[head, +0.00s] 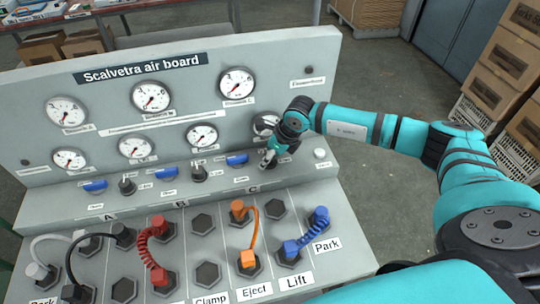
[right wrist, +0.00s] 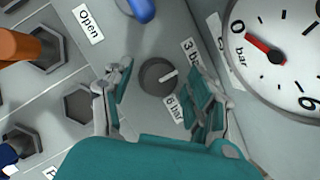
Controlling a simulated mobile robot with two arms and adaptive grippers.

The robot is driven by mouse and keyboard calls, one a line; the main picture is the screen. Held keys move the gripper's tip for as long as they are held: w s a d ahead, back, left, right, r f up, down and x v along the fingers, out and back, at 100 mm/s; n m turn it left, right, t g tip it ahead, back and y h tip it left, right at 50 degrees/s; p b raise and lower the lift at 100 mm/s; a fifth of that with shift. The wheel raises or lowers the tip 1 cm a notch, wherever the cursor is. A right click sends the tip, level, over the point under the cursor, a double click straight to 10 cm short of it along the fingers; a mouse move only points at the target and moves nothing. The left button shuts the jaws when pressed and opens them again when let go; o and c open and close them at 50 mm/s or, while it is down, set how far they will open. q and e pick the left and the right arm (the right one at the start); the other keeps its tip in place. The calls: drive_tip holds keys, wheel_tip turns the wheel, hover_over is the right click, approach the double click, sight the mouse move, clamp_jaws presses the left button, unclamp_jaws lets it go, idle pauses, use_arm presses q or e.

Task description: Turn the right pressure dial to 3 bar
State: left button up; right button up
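The right pressure dial (right wrist: 158,76) is a dark round knob with a white pointer line, seen in the right wrist view. The line points toward the gap between the "3 bar" label (right wrist: 191,53) and the "8 bar" label (right wrist: 174,109). My right gripper (right wrist: 162,84) is open, with one finger on each side of the knob; I cannot tell whether either touches it. In the head view my right gripper (head: 270,160) covers the dial at the right end of the board. A gauge (right wrist: 285,45) beside it has its red needle near 0. My left gripper is not in view.
The grey air board (head: 310,75) carries several gauges, blue valve levers (head: 237,159) and two other black dials, one in the middle (head: 198,172) and one at left (head: 127,186). Coloured hoses (head: 150,250) plug into hexagonal sockets in front. Boxes (head: 495,75) stand at right.

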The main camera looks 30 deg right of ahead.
drive_tip(key=shift+r, duration=0.1)
drive_tip(key=v, duration=1.1)
drive_tip(key=shift+r, duration=0.4)
drive_tip(key=shift+s+d+f, duration=0.1)
drive_tip(key=shift+s, duration=0.05)
